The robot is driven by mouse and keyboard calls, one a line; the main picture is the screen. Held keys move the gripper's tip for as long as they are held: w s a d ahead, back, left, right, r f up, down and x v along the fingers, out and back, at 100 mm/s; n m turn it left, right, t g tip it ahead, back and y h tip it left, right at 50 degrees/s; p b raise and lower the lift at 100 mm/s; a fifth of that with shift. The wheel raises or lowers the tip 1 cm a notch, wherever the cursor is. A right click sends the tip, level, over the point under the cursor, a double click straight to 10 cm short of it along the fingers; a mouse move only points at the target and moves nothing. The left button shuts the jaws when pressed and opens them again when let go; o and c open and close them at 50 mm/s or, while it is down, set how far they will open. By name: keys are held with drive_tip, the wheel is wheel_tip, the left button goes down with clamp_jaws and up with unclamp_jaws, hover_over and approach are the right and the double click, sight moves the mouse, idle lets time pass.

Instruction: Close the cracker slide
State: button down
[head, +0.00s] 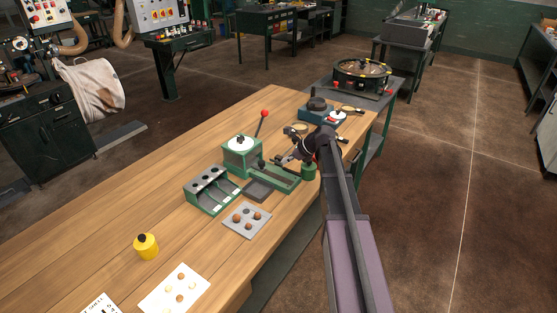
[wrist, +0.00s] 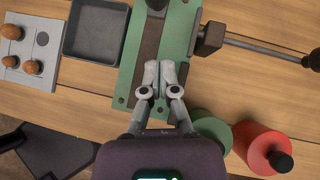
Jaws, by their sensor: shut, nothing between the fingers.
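The green cracker (head: 240,157) stands on the wooden bench, with a white round dial on its body and a red-knobbed lever. Its low green channel part (head: 277,179) extends toward the right. In the wrist view the green base (wrist: 184,35) has a dark strip (wrist: 147,50) along its middle. A black piece (wrist: 156,5) shows on the strip at the top edge. My gripper (wrist: 160,75) is shut and empty, its fingertips over the strip's near end; I cannot tell if they touch it. In the head view my gripper (head: 290,157) is partly hidden by my arm.
A dark tray (wrist: 95,32) and a grey plate with several nuts (head: 247,220) lie beside the cracker. A green compartment rack (head: 211,190) stands left.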

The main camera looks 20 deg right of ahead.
drive_tip(key=p+v, duration=0.3)
drive_tip(key=v, duration=0.3)
drive_tip(key=shift+p, duration=0.4)
drive_tip(key=shift+s+r, duration=0.1)
drive_tip(key=s+a+f+n+g+h+p, duration=0.1)
drive_tip(key=s+a+n, duration=0.5)
drive_tip(key=s+n, duration=0.6)
drive_tip(key=s+a+f+n+g+h+p, duration=0.1)
drive_tip(key=s+a+n+g+h, duration=0.3)
drive_tip(key=s+n, duration=0.8)
drive_tip(key=shift+s+a+f+n+h, duration=0.4)
drive_tip(key=shift+s+a+f+h, duration=0.25)
drive_tip(key=shift+a+h, duration=0.5)
drive_tip(key=shift+w+f, duration=0.1)
drive_tip(key=shift+w, duration=0.05)
